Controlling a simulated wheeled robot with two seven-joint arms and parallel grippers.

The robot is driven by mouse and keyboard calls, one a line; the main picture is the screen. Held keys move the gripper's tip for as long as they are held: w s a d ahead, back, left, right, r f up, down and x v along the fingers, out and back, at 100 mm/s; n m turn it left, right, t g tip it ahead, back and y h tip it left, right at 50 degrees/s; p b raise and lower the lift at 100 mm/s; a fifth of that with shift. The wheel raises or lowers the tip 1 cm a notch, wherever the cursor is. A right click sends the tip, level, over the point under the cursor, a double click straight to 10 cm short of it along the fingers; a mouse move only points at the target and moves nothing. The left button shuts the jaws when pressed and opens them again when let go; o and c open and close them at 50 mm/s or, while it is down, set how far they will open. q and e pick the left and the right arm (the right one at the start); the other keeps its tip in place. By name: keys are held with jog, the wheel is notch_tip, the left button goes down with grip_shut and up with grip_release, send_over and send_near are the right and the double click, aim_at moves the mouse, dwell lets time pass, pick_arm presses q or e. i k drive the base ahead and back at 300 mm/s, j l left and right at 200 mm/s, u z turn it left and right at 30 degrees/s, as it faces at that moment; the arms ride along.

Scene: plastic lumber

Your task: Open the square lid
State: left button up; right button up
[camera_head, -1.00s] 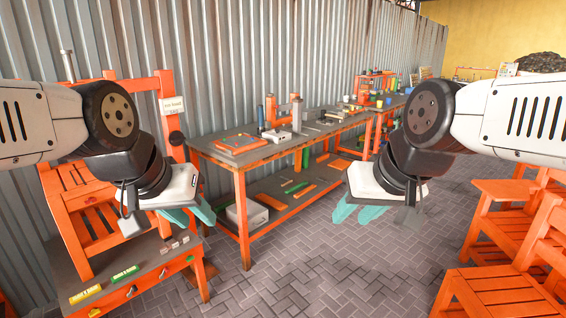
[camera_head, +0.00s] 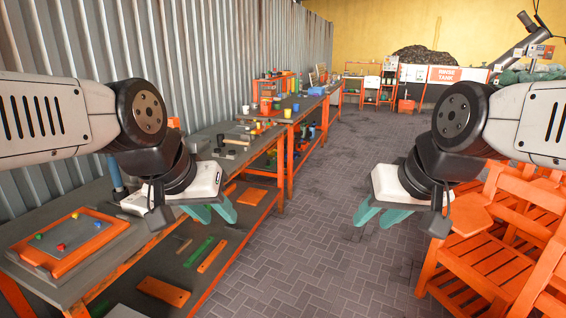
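I cannot make out a square lid for certain in the head view. A sign reading "RINSE TANK" (camera_head: 443,74) stands at the far back by the yellow wall, with equipment around it. My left gripper (camera_head: 215,213) has teal fingers spread apart and empty, in front of the workbench edge at the left. My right gripper (camera_head: 378,214) also has its teal fingers apart and empty, above the paved floor at the right. Neither gripper touches anything that I can see.
A workbench (camera_head: 106,192) with an orange tray (camera_head: 67,262) and a lower shelf runs along the metal wall at the left. Further benches (camera_head: 314,96) continue behind it. Orange chairs (camera_head: 470,268) stand at the right. The paved floor (camera_head: 310,230) between is clear.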

aim_at(193, 139)
jog(key=i+z, duration=0.1)
jog(key=i, duration=0.8)
jog(key=i+j+z, duration=0.1)
jog(key=i, duration=0.75)
jog(key=i+l+u, duration=0.2)
jog(key=i, duration=0.6)
jog(key=i+u, duration=0.15)
jog(key=u, duration=0.2)
jog(key=i+u, duration=0.2)
jog(key=u, duration=0.15)
jog(key=i+u, duration=0.15)
jog(key=u, duration=0.2)
jog(key=i+u, duration=0.2)
jog(key=u, duration=0.3)
jog(key=i+u, duration=0.2)
jog(key=u, duration=0.3)
jog(key=i+l+u, duration=0.15)
jog(key=u, duration=0.35)
